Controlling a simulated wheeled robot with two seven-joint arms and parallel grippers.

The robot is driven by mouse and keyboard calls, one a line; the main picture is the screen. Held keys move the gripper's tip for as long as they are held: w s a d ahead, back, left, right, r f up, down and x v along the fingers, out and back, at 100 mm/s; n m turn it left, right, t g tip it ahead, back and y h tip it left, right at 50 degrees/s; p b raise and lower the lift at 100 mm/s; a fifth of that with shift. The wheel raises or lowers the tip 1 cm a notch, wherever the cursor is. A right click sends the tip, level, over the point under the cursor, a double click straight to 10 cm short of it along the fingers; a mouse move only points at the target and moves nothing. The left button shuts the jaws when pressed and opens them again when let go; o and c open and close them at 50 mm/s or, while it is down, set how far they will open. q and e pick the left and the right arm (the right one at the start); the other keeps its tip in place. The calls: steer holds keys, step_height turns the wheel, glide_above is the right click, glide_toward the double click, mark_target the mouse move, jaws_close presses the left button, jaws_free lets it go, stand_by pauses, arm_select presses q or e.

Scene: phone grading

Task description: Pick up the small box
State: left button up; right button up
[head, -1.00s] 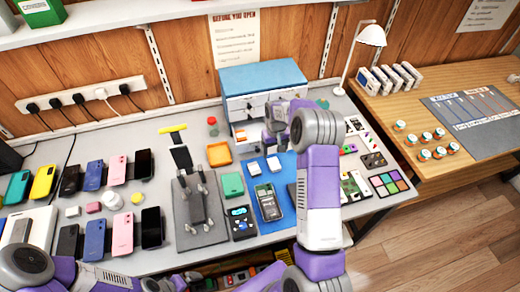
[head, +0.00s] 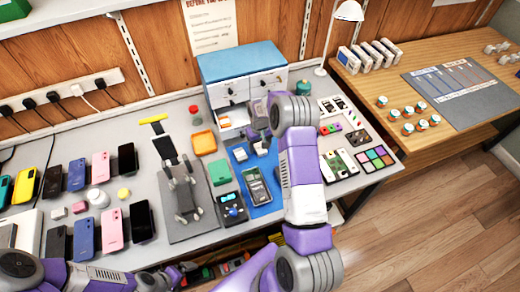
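I cannot tell for sure which thing is the small box. A small white block (head: 240,154) lies on the blue mat (head: 266,208) below the cabinet, with another pale block (head: 262,148) beside it. Several upright white boxes (head: 368,57) stand in a row on the wooden table. My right gripper (head: 256,131) is in front of the blue-topped cabinet, just above the pale blocks. Its fingers are small and partly hidden by my wrist, so its opening is unclear. My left gripper (head: 163,280) is low at the bench's front edge, its fingers unclear.
The cabinet (head: 243,62) stands close behind my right gripper. Rows of phones (head: 84,240) fill the bench's left side. A phone stand (head: 182,195), an orange tray (head: 204,143) and a lamp (head: 349,12) stand nearby. The wooden table (head: 455,60) has clear patches.

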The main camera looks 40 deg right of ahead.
mark_target(259, 147)
steer(key=c, duration=0.9)
step_height(259, 147, up, 10)
steer(key=p, duration=0.1)
steer(key=shift+c, duration=0.2)
steer(key=s+a+n, duration=0.1)
steer(key=s+a, duration=0.2)
steer(key=a, duration=0.4)
steer(key=s+a+n, duration=0.1)
steer(key=s+a, duration=0.2)
steer(key=a, duration=0.5)
steer(key=s+a+r, duration=0.1)
steer(key=s+a, duration=0.2)
steer(key=a, duration=0.5)
steer(key=shift+a+n, duration=0.25)
steer(key=shift+n, duration=0.15)
